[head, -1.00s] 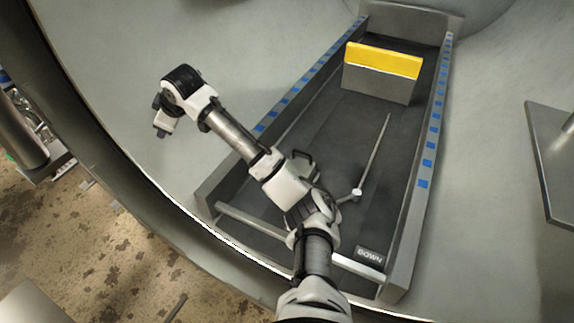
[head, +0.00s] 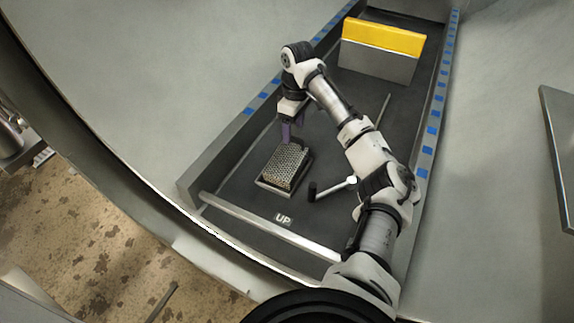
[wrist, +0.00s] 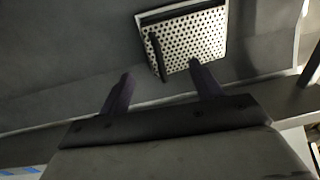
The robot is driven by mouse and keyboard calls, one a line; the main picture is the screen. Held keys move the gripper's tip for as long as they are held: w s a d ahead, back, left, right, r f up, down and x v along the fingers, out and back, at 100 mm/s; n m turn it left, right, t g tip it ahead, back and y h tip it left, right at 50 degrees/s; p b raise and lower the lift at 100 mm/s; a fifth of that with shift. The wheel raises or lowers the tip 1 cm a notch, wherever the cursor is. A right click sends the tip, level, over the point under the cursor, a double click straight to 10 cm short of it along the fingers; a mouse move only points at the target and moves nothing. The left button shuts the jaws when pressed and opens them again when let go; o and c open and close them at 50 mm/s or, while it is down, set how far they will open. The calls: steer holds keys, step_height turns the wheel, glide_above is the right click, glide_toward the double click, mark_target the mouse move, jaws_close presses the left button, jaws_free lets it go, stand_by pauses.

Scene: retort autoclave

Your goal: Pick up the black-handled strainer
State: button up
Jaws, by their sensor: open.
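The strainer (head: 285,167) is a perforated metal box on the dark floor of the tray, left of the middle in the head view. In the wrist view its perforated face (wrist: 195,40) is at the top, with a black bar-shaped handle (wrist: 157,57) along its left side. The handle cannot be made out clearly in the head view. My gripper (head: 287,140) is open and empty, with purple fingers, at the strainer's far edge in the head view. In the wrist view the handle appears between the fingertips (wrist: 160,68), apart from both; the height gap is unclear.
A lever with a white joint and black grip (head: 312,191) stands right of the strainer. A yellow-topped grey block (head: 380,50) is at the far end. Tray side walls (head: 215,160) and a front bar (head: 270,229) enclose the area. An "UP" label (head: 283,218) lies in front.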

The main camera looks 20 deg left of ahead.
mark_target(291, 147)
steer(key=f, duration=0.2)
steer(key=f+b, duration=0.1)
steer(key=f, duration=0.3)
steer(key=shift+s+a+b, duration=0.2)
steer(key=shift+s+b, duration=0.1)
steer(key=shift+b, duration=0.1)
steer(key=shift+r, duration=0.1)
jaws_close()
stand_by(0.9)
